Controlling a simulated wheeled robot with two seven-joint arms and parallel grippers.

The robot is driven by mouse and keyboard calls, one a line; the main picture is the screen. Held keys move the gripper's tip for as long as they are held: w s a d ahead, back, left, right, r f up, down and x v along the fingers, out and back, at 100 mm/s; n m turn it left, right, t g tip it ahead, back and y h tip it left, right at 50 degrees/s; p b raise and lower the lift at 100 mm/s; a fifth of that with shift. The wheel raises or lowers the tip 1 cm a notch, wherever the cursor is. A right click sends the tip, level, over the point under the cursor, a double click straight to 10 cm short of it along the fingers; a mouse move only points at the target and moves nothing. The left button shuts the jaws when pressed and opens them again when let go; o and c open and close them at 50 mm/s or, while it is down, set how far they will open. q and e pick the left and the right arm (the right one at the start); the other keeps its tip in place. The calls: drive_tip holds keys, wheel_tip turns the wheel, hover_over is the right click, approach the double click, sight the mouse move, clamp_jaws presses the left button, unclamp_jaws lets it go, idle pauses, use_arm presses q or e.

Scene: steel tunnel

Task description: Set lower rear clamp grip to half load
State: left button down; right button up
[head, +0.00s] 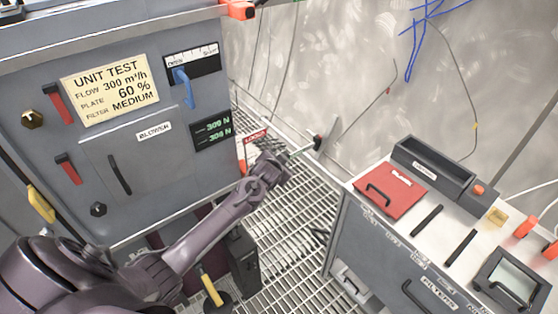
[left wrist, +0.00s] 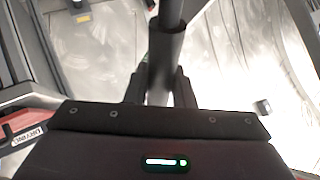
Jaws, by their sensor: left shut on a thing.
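The grey blower cabinet (head: 140,170) stands at the left in the head view. Its display (head: 212,131) shows two green readings in N, seemingly 309 and 308. My left gripper (head: 283,160) is beyond the cabinet's right edge, beside a red "LOCKED" tag (head: 256,136). A thin rod with a dark, red-marked end (head: 317,142) extends past the gripper. In the left wrist view my left gripper (left wrist: 162,88) is shut around a dark cylindrical grip (left wrist: 166,55). The clamp body is hidden; I cannot tell its setting. My right gripper is not in view.
A grey cart (head: 385,262) with a red box (head: 391,190) stands at the right. Metal grating (head: 285,222) lies between them. A curved wall (head: 330,60) closes the back.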

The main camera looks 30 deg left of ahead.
use_arm(q)
drive_tip(key=c, duration=1.2)
unclamp_jaws()
drive_tip(key=shift+c, duration=0.2)
drive_tip(key=v, duration=0.7)
drive_tip(key=shift+s+r, duration=0.2)
drive_tip(key=shift+s, duration=0.1)
drive_tip(key=shift+d, duration=0.1)
